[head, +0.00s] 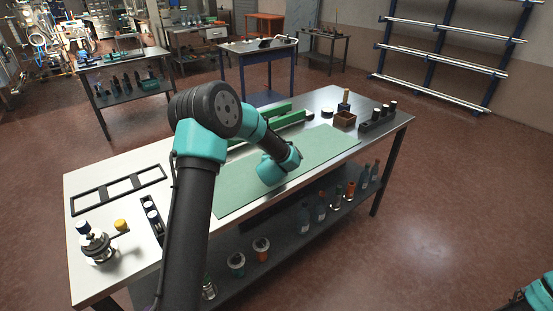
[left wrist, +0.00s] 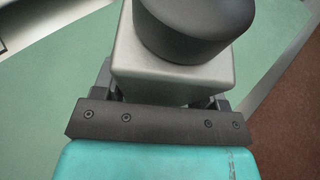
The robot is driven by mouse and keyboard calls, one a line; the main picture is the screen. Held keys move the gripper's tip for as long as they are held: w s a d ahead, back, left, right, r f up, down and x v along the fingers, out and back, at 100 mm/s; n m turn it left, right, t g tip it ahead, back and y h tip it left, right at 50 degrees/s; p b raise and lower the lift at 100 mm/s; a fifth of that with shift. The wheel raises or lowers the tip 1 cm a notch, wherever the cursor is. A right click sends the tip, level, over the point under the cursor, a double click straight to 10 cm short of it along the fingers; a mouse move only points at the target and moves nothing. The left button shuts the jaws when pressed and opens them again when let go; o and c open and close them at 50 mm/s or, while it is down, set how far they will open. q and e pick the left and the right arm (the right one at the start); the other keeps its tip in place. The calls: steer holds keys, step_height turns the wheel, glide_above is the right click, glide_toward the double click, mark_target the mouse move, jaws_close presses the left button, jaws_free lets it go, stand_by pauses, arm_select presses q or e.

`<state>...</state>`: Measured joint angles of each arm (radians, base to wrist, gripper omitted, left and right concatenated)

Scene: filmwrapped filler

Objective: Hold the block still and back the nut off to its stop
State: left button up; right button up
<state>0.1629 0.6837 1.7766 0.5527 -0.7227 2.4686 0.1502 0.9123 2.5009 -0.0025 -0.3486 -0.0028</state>
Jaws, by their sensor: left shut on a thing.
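A grey metal block (left wrist: 172,78) with rounded edges fills the middle of the left wrist view. A wide black round piece, seemingly the nut (left wrist: 195,25), sits on top of it and runs out of the top of the picture. My left gripper (left wrist: 166,98) is shut on the block, a dark finger at each side. In the head view my left arm reaches over the green mat (head: 325,150); its wrist hides the fingers, block and nut. Whether the block touches the mat cannot be told. My right gripper is out of view.
On the workbench (head: 90,185) stand a black frame (head: 118,190), a small fixture with a yellow knob (head: 97,245), green bars (head: 285,117), a brown box (head: 345,119) and a dark rack (head: 378,120). Bottles and jars fill the lower shelf. The mat's right part is clear.

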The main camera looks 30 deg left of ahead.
arm_select(q)
steer(key=shift+f, duration=0.2)
stand_by(0.4)
steer(key=o, duration=1.2)
steer(key=shift+f, duration=0.1)
steer(key=c, duration=1.1)
